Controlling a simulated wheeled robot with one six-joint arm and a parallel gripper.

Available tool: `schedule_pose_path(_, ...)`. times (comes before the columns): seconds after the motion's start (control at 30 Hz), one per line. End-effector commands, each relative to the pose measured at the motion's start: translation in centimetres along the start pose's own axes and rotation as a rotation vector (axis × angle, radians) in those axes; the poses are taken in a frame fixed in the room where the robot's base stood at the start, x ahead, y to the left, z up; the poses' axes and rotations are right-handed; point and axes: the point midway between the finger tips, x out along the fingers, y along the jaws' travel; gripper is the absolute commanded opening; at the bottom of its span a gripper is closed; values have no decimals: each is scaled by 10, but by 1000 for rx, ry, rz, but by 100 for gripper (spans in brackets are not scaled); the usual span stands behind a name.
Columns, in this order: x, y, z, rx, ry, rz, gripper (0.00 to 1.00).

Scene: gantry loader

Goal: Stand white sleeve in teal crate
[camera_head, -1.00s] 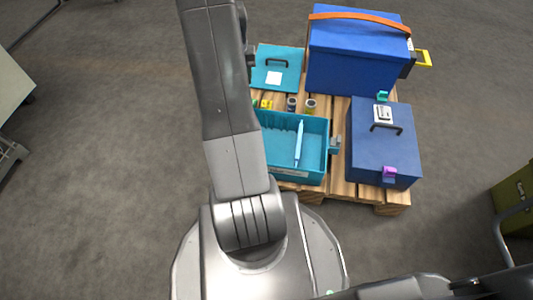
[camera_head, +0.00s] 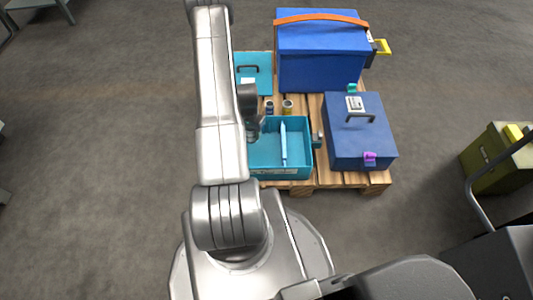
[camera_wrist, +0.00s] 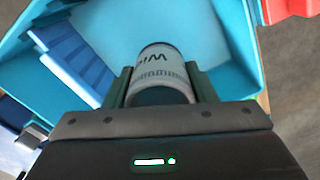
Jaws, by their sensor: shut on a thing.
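The white sleeve (camera_wrist: 158,62), with dark lettering and a dark band, is between the two fingers of my gripper (camera_wrist: 158,88) in the wrist view. My gripper is shut on it. The teal crate (camera_head: 300,172) stands on the pallet in the head view, with a pale blue strip (camera_head: 283,145) inside. My gripper (camera_head: 254,132) is over the crate's left part, mostly hidden by my arm. The crate's inside (camera_wrist: 205,38) lies behind the sleeve in the wrist view. I cannot tell whether the sleeve touches the crate floor.
A blue ribbed piece (camera_wrist: 75,58) lies at left in the wrist view. A dark can (camera_head: 269,108) and an olive can (camera_head: 288,107) stand behind the crate. A blue case (camera_head: 360,140) is at its right, a big blue box (camera_head: 322,60) behind, a teal lid (camera_head: 260,72) back left.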

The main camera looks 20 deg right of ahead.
Motion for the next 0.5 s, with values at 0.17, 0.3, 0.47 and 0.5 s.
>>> schedule_pose_path(0.17,19,8,2,34,1,-1,14)
schedule_pose_path(0.3,46,10,2,38,0,0,14)
schedule_pose_path(0.47,72,9,2,37,1,-1,14)
schedule_pose_path(0.5,75,9,2,37,2,-1,14)
